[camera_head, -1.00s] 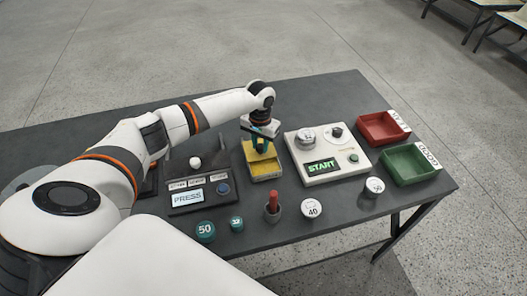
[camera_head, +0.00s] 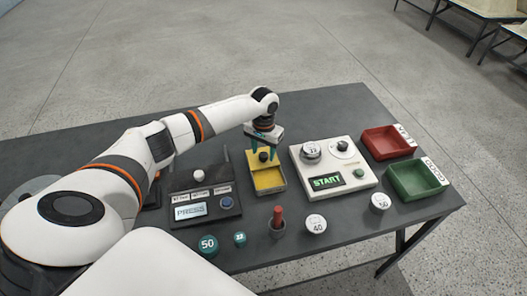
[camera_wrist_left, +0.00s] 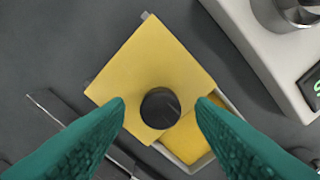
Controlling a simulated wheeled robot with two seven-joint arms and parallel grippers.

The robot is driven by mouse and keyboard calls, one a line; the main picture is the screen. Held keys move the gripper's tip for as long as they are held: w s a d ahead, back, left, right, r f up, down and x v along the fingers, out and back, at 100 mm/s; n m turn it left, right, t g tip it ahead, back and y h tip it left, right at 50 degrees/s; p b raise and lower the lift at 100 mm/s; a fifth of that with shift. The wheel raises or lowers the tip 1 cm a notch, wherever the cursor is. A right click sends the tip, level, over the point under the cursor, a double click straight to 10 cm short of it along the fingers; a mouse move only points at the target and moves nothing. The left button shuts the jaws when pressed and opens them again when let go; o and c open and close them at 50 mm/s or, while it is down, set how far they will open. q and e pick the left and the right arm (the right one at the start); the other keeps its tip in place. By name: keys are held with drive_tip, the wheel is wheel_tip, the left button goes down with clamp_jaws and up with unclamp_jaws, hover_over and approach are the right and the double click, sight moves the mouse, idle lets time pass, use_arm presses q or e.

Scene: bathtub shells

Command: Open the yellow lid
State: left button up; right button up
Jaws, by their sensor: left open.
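The yellow lid (camera_wrist_left: 150,62) is a flat square with a round black knob (camera_wrist_left: 160,108). It covers only part of a pale-rimmed box (camera_wrist_left: 232,108), whose yellow inside shows at the lower right in the left wrist view. In the head view, the yellow box (camera_head: 270,181) stands mid-table, with the lid (camera_head: 253,158) at its far part. My left gripper (camera_head: 263,154) is over the lid, pointing down and open. Its teal fingers (camera_wrist_left: 160,104) appear on either side of the knob, with visible gaps. Whether the fingertips are level with the knob is unclear. My right gripper is not in view.
A dark PRESS panel (camera_head: 205,211) stands left of the box, and a white START machine (camera_head: 327,182) stands close on its right. A red bin (camera_head: 388,141) and a green bin (camera_head: 419,179) are farther right. Several labelled weights and a red-handled item (camera_head: 278,218) line the front.

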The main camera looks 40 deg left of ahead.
sight(263, 155)
use_arm(q)
wheel_tip(263, 155, up, 11)
drive_tip(key=b, duration=0.1)
idle(0.7)
